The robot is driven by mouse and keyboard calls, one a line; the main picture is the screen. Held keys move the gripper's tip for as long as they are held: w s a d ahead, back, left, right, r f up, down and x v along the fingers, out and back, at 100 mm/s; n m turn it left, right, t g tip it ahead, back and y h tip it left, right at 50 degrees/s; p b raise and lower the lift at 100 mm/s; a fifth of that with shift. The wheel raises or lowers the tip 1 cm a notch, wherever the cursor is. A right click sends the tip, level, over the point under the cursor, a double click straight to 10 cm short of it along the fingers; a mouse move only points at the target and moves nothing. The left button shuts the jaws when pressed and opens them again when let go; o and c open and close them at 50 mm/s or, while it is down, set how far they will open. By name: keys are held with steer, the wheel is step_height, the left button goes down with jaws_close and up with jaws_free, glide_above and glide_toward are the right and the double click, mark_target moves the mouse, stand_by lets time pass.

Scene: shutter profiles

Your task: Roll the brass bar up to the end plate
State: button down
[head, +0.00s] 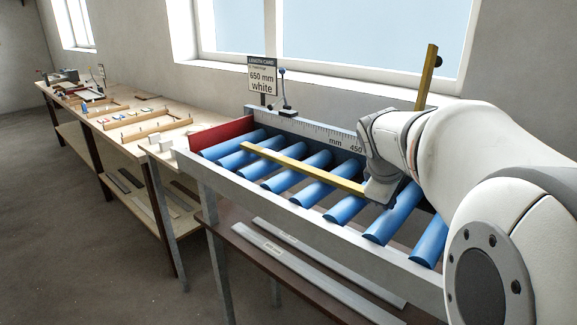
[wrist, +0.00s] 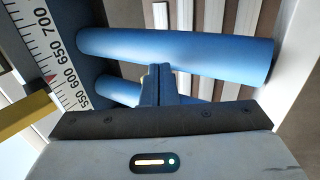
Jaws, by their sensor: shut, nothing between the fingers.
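The brass bar (head: 305,167) is a long yellow strip lying across several blue rollers (head: 345,205) of the roller table. Its left end is short of the red end plate (head: 222,134), with a visible gap between them. My gripper (head: 378,196) is low over the rollers at the bar's right end. In the wrist view my gripper (wrist: 160,85) has its blue fingers together and empty, above the rollers. The fingers hide most of what is behind them, so I cannot tell whether they touch the bar.
A ruler (head: 310,130) runs along the table's back edge; the wrist view shows its marks (wrist: 55,60) and a red pointer. A card (head: 262,78) reads 650 mm white. A yellow post (head: 428,78) stands at the back right. A wooden bench (head: 110,115) extends left.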

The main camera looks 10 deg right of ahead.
mark_target(347, 187)
steer(key=shift+w+a, duration=0.5)
steer(key=shift+w, duration=0.1)
stand_by(0.3)
steer(key=shift+w+a+p, duration=0.3)
steer(key=shift+w+a, duration=0.85)
steer(key=shift+w, duration=0.3)
steer(key=shift+w+a+p, duration=0.25)
steer(key=shift+w+a, duration=0.85)
steer(key=shift+w, duration=0.3)
steer(key=shift+w+a+p, duration=0.25)
steer(key=shift+w+a, duration=0.35)
steer(key=shift+w, duration=0.2)
steer(key=shift+w+a+p, duration=0.25)
steer(key=shift+w+a, duration=0.35)
steer(key=shift+w, duration=0.2)
steer(key=shift+s+d, duration=0.5)
steer(key=shift+s, duration=0.15)
step_height(347, 187, up, 6)
steer(key=p, duration=0.5)
steer(key=shift+r, duration=0.25)
